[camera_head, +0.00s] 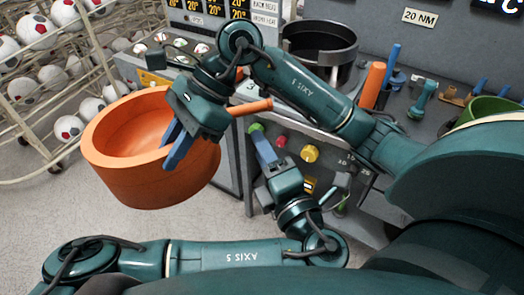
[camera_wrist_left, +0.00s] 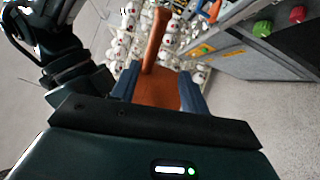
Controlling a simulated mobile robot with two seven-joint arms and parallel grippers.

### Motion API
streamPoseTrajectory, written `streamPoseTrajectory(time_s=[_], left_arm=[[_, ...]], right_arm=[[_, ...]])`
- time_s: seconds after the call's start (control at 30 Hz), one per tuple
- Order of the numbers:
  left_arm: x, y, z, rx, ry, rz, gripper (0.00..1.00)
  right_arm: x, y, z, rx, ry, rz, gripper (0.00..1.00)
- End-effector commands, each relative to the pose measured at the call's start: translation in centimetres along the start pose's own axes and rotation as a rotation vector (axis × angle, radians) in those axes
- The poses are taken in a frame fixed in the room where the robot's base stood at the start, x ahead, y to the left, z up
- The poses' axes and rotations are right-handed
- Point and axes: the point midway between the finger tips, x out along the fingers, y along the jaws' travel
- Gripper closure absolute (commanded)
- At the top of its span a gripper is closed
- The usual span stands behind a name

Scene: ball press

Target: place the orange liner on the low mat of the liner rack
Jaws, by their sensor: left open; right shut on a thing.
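The orange liner (camera_head: 115,165) is a wide, thick-walled bowl, held tilted in the air left of the grey cabinet. An orange bar (camera_head: 254,107) sticks out at its right. My right gripper (camera_head: 178,145) is shut on the liner, its blue fingers at the near rim. My left gripper (camera_head: 266,152) is open, below the bar, with one blue finger clear. In the left wrist view, an orange part (camera_wrist_left: 157,90) with a bar shows between its fingers; I cannot tell whether they touch it. I cannot identify the liner rack or its low mat.
A wire rack of balls (camera_head: 40,85) stands at the left. The cabinet (camera_head: 235,150) carries a dark round vessel (camera_head: 320,35), an orange cylinder (camera_head: 372,85) and a green tool (camera_head: 423,98). A green rounded thing (camera_head: 485,108) is at the right. Bare floor (camera_head: 40,200) lies at lower left.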

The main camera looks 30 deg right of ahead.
Motion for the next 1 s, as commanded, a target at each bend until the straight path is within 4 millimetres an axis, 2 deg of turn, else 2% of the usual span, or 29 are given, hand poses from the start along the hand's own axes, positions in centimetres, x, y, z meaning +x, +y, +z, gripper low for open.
streamPoseTrajectory(time_s=[0.13,0.27,0.7,0.83,1.0], left_arm=[[0.5,0.5,-0.3,0.067,0.010,0.053,0.55],[2.1,0.6,-0.4,0.070,0.011,0.055,0.55],[10.0,0.9,-0.5,0.067,0.012,0.052,0.55],[11.3,1.0,-0.4,0.067,0.011,0.052,0.55],[12.0,1.0,-0.4,0.066,0.009,0.049,0.55]], right_arm=[[-0.1,0.0,0.1,-0.004,-0.003,-0.004,1.00],[-0.1,0.0,0.1,-0.004,-0.003,-0.004,1.00],[-0.1,0.0,0.1,-0.004,-0.003,-0.004,1.00],[-0.1,0.0,0.1,-0.004,-0.003,-0.003,1.00],[-0.1,0.0,0.1,-0.004,-0.003,-0.004,1.00]])
